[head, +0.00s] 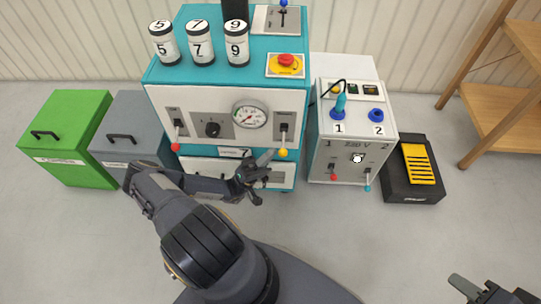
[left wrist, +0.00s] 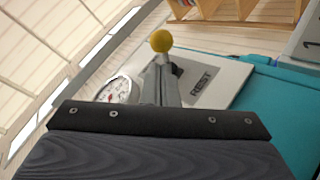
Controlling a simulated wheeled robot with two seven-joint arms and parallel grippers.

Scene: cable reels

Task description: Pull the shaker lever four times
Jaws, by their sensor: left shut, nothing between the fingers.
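A lever with a yellow knob (head: 283,152) hangs at the right of the teal and white machine's front (head: 220,97). No readable label shows which lever is the shaker lever. Other levers are one with a red knob (head: 175,147) at the front left and one with a blue knob (head: 284,3) on top. My left gripper (head: 268,164) is shut and empty, just left of and below the yellow knob. In the left wrist view the yellow knob (left wrist: 161,41) shows just beyond the fingers, beside a plate lettered "REST". My right gripper (head: 490,291) is partly cut off at the bottom right.
Bottles (head: 200,47) numbered 5, 7 and 9 and a red button (head: 286,60) are on the machine. A white cabinet (head: 349,150) with two small levers stands right, beside a black and yellow pedal (head: 417,164). Green (head: 70,135) and grey bins (head: 132,104) stand left. Wooden shelving (head: 492,82) is far right.

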